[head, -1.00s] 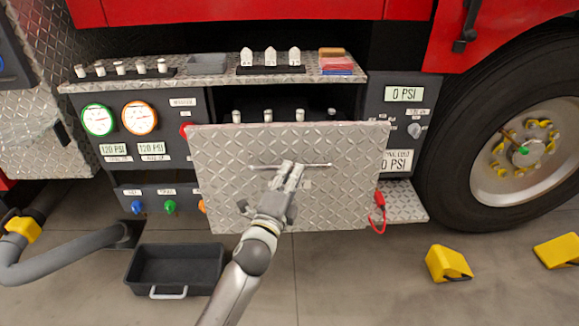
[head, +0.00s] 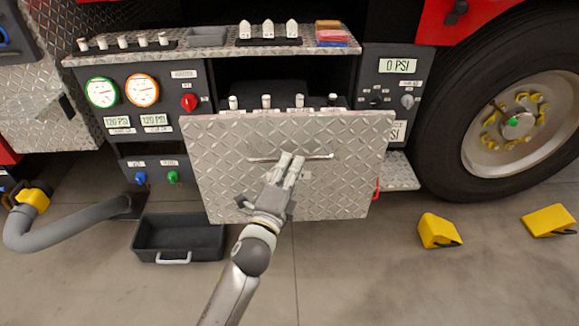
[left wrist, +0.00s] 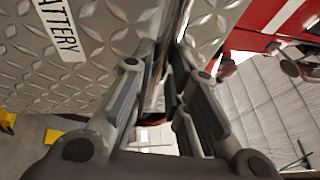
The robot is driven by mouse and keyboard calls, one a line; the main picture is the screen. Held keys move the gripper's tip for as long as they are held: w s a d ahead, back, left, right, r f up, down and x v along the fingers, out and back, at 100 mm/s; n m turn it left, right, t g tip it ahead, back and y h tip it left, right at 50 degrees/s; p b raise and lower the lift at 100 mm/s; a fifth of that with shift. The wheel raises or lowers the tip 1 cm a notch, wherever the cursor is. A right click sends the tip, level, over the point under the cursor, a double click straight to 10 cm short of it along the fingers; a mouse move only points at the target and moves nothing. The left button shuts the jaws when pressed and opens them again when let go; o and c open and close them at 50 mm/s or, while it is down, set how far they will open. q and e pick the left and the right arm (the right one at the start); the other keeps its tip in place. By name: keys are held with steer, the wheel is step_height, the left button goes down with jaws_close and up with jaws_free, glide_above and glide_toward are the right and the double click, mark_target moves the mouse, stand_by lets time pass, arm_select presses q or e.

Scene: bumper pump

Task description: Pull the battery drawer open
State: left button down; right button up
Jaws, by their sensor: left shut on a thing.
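The battery drawer (head: 222,160) has a diamond-plate front and stands out from the truck's panel. Behind its front, several pale-topped posts (head: 266,101) show in the opening. A thin horizontal bar handle (head: 318,157) crosses the front. My left gripper (head: 291,160) is shut on this handle near its middle. In the left wrist view, the fingers (left wrist: 163,85) close around the bar, beside the plate with its "BATTERY" label (left wrist: 59,28). The lower part of the drawer's inside is hidden by its front. My right gripper is not in view.
Gauges (head: 142,90) and a red knob (head: 189,102) are left of the drawer. A black bin (head: 150,239) and grey hose (head: 80,223) lie on the floor at left. Yellow chocks (head: 438,231) and a wheel (head: 520,125) are at right. Floor in front is mostly clear.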

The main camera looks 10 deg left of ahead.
arm_select(q)
steer(key=c, duration=1.4)
jaws_free()
steer(key=shift+d+r, duration=0.25)
steer(key=shift+r, duration=0.3)
steer(key=shift+s+f, duration=0.1)
steer(key=shift+f, duration=0.1)
steer(key=s, duration=0.4)
steer(key=s+a+f, duration=0.1)
steer(key=s, duration=0.2)
steer(key=s+f, duration=0.1)
steer(key=s, duration=0.3)
steer(key=shift+s+a, duration=0.25)
steer(key=shift+s, duration=0.1)
steer(key=shift+f, duration=0.1)
